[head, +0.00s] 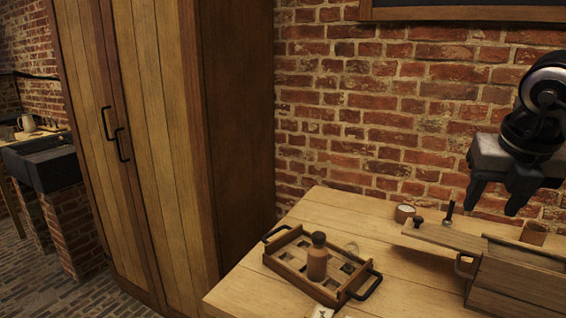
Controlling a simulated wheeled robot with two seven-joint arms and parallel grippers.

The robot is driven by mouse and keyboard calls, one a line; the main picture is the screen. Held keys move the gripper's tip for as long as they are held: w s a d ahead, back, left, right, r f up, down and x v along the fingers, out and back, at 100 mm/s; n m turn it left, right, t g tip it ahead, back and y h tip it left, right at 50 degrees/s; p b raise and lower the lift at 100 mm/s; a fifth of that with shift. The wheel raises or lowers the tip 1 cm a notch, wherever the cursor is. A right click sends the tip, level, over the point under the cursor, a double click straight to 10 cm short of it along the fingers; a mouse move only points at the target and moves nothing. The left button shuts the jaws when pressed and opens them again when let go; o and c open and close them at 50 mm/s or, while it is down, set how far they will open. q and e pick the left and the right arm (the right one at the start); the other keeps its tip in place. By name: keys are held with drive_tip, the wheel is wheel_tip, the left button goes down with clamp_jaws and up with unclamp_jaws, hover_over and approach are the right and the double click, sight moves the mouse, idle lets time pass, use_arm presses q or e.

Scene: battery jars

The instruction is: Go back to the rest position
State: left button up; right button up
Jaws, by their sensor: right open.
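My right gripper (492,196) hangs high at the right of the head view, above the wooden table. Its two dark fingers point down and stand apart, with nothing between them. A wooden tray (287,272) with square compartments and two black handles lies on the table. One brown jar (317,258) with a dark lid stands upright in the tray. A wooden box (520,284) with a lid partly off its top stands at the right, below the gripper. My left gripper is not in view.
The wooden table (234,289) stands against a brick wall (390,100). A small round container (404,213) sits near its back. A tall wooden cabinet (165,120) stands left of the table. A dark sink (42,162) is at the far left. The table's front left is clear.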

drive_tip(key=a+f+n+g+y, duration=0.1)
drive_tip(key=a+f+n+y, duration=0.3)
drive_tip(key=a, duration=0.5)
drive_tip(key=a+f+n+g+y, duration=0.1)
drive_tip(key=a+f+y, duration=0.45)
drive_tip(key=a, duration=0.35)
drive_tip(key=s+a+m+y, duration=0.4)
drive_tip(key=s+a+y, duration=0.1)
drive_tip(key=a+y, duration=0.8)
drive_tip(key=w+d+f+m+t+h, duration=0.1)
drive_tip(key=d+f+m+t+h, duration=0.3)
drive_tip(key=f+m+t+h, duration=0.6)
drive_tip(key=w+d+f+m+t+h, duration=0.1)
drive_tip(key=d+f+m+t+h, duration=0.3)
drive_tip(key=m, duration=1)
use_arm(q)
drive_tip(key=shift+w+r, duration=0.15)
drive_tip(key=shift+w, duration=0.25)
use_arm(e)
drive_tip(key=s+d+f+m+g+h, duration=0.1)
drive_tip(key=s+f+m+g, duration=0.1)
drive_tip(key=s+f, duration=0.4)
drive_tip(key=s+d+f+m+g+h, duration=0.1)
drive_tip(key=s+f+m+g+h, duration=0.1)
drive_tip(key=s+f, duration=0.4)
wheel_tip(320, 180, down, 4)
drive_tip(key=shift+f+m+g, duration=0.15)
drive_tip(key=shift+m+g, duration=0.65)
drive_tip(key=shift+m, duration=0.1)
